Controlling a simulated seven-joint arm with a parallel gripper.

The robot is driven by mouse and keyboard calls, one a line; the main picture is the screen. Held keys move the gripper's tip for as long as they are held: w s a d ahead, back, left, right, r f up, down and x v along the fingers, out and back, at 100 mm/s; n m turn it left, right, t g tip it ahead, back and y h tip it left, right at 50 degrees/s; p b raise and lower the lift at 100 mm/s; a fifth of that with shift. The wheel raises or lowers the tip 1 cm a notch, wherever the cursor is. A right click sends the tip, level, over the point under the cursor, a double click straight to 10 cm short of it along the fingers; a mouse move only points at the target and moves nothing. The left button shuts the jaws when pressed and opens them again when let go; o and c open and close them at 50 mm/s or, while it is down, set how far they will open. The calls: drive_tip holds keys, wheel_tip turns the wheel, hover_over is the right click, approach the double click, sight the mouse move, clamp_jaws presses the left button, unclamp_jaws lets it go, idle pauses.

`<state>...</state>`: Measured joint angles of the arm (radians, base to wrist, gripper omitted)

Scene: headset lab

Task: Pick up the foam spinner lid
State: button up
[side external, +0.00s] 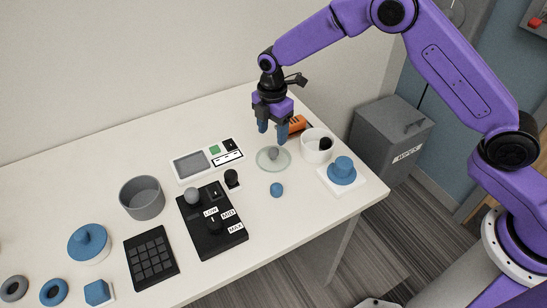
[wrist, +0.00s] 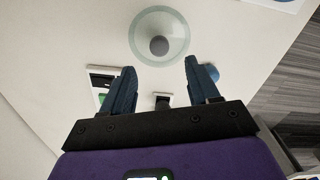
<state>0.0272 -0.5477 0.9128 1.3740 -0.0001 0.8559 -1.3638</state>
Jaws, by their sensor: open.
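No part is labelled as the foam spinner lid, so I cannot tell for sure which one it is. A round blue lid with a knob (side external: 88,240) sits on a white round base at the left. A blue stepped knob piece (side external: 343,168) stands on a white square plate at the right. My gripper (side external: 272,132) is open and empty, pointing down above a clear round dish (side external: 262,163) holding a grey ball (side external: 273,153). In the wrist view, the dish (wrist: 140,50) and ball (wrist: 159,45) lie just beyond my open fingertips (wrist: 160,70).
A white cup (side external: 316,146) and an orange tool (side external: 297,124) stand close right of my gripper. A small blue ball (side external: 277,190) lies in front of the dish. A black control box (side external: 212,235), grey bowl (side external: 142,198), white panel (side external: 207,160) and keypad (side external: 151,258) fill the left.

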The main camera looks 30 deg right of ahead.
sight(272, 150)
drive_tip(key=shift+f, duration=3.7)
clamp_jaws()
